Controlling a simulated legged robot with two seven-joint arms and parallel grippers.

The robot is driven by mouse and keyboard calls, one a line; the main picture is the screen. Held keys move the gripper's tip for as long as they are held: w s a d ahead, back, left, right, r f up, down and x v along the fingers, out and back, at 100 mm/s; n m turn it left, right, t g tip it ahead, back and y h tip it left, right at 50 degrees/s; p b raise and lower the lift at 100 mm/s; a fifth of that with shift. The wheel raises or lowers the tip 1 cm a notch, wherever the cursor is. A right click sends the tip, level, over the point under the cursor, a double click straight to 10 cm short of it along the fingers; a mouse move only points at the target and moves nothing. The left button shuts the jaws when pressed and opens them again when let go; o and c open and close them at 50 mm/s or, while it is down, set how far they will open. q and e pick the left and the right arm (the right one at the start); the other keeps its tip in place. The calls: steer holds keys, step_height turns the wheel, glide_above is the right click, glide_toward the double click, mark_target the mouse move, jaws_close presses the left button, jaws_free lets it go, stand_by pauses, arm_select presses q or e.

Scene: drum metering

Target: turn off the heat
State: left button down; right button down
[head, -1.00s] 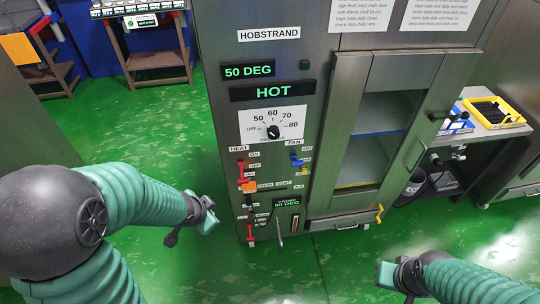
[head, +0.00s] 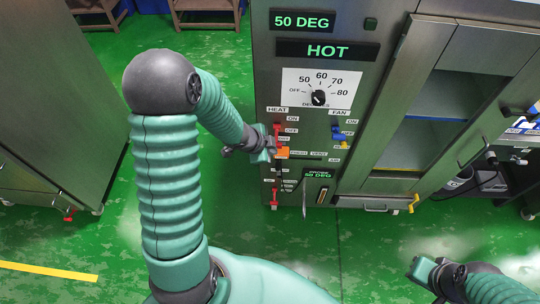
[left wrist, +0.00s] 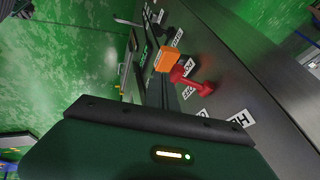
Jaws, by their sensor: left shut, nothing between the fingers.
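The red HEAT switch (head: 277,127) is on the left of the steel cabinet's panel, beside ON and OFF labels; I cannot tell which position it is in. It also shows in the left wrist view (left wrist: 186,76), a red lever standing out from the panel. My left gripper (head: 267,146) is shut and empty, at the panel's left edge just below and left of the red switch. I cannot tell whether it touches. An orange block (head: 283,153) sits just below the switch. My right gripper (head: 418,270) is low at the right, away from the panel; its jaws are unclear.
A blue FAN switch (head: 339,131) is right of the HEAT switch. Above are a dial (head: 318,98), a "HOT" display (head: 327,50) and a "50 DEG" display (head: 303,21). The glass-fronted door (head: 425,130) is at the right. Green floor (head: 110,240) is open at the left.

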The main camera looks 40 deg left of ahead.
arm_select(q)
steer(key=shift+w+a+f, duration=0.35)
steer(key=shift+w+f, duration=0.25)
steer(key=shift+w, duration=0.1)
arm_select(e)
steer(key=shift+s+d+r, duration=0.25)
steer(key=shift+s+d, duration=0.1)
arm_select(q)
steer(key=shift+r, duration=0.1)
steer(key=shift+w+a+r+p, duration=0.2)
steer(key=shift+r+p, duration=0.4)
steer(key=shift+p, duration=0.35)
arm_select(e)
steer(key=shift+w+a+r, duration=0.1)
steer(key=shift+a+r, duration=0.05)
steer(key=shift+r, duration=0.35)
steer(key=shift+w+a+r, duration=0.1)
steer(key=shift+a+r, duration=0.05)
steer(key=shift+r, duration=0.3)
